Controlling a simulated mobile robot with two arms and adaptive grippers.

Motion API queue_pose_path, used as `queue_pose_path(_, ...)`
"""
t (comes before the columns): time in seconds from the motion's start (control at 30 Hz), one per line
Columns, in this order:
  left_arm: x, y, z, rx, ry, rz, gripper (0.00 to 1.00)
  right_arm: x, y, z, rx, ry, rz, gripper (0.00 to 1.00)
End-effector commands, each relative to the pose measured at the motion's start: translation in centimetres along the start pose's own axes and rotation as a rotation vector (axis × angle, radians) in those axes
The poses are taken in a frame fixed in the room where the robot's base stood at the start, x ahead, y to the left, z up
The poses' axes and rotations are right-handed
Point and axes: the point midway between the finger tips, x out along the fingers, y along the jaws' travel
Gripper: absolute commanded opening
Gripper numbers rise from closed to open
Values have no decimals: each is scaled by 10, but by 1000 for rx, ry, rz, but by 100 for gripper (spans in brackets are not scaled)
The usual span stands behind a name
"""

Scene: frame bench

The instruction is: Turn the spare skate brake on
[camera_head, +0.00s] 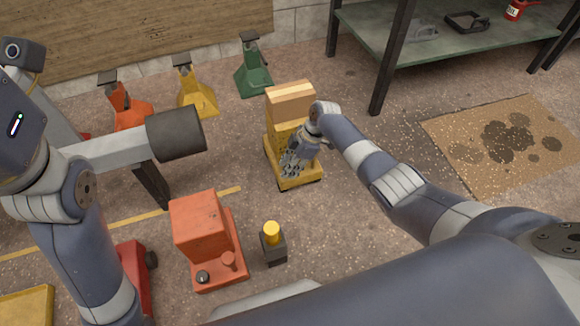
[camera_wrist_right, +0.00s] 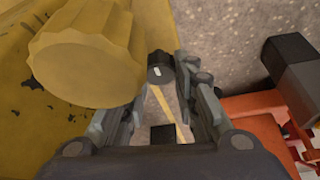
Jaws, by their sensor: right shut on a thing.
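The yellow skate (camera_head: 300,174) stands on the floor in the middle of the head view, with a wooden block (camera_head: 291,92) on top. My right gripper (camera_head: 291,163) reaches down against its front right side. In the wrist view, the skate's yellow body (camera_wrist_right: 35,125) fills the left, with a large ribbed yellow part (camera_wrist_right: 85,68) close to the camera. A small dark knob with a white mark (camera_wrist_right: 158,66) shows between the tips of my right gripper (camera_wrist_right: 161,80), which is shut on it. In the head view the fingers hide the knob. My left gripper is not seen.
An orange machine (camera_head: 198,224) and a dark block with a yellow cap (camera_head: 272,234) stand nearer to me. Orange, yellow (camera_head: 197,98) and green (camera_head: 253,76) stands line the back. A dark cylinder (camera_head: 176,134) juts in from the left. A stained mat (camera_head: 462,137) lies right.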

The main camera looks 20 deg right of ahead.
Motion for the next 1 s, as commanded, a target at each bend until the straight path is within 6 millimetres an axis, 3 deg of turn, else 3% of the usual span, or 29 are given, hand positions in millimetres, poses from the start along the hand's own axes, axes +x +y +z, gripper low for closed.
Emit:
queue_pose_path(0.33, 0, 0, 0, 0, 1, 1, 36, 0, 0, 1, -3, -3, 0, 4)
queue_pose_path(0.37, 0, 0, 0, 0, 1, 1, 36, 0, 0, 1, -2, -3, 0, 32)
queue_pose_path(0.43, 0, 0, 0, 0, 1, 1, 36, 0, 0, 1, -2, -3, 0, 48)
queue_pose_path(0.8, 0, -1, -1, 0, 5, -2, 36, -1, 1, 0, -1, -1, 2, 48)
queue_pose_path(1.0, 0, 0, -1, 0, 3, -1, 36, -14, 2, 0, -1, 0, 4, 48)
